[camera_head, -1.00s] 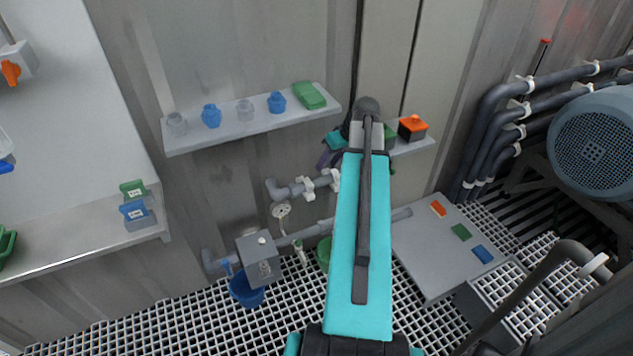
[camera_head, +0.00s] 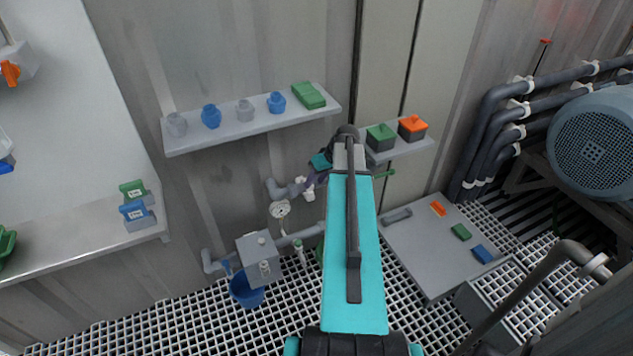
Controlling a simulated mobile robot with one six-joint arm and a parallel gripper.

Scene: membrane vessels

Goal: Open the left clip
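A short grey pipe (camera_head: 275,188) is fixed to the wall below the shelf. A white clip (camera_head: 308,194), the left one, sits on this pipe, its upper part covered by my gripper. The right clip is hidden behind my gripper and arm. My gripper (camera_head: 310,178) is at the left clip, with dark purplish parts overlapping it in the picture. I cannot tell whether it touches the clip. The finger gap is too small and too covered to judge.
A shelf (camera_head: 205,138) with small vessels and a green box runs above the pipe. A small shelf at right holds a green box (camera_head: 380,138) and an orange box (camera_head: 412,127). A lower pipe with a grey box (camera_head: 259,259) and blue bucket (camera_head: 246,291) lies below.

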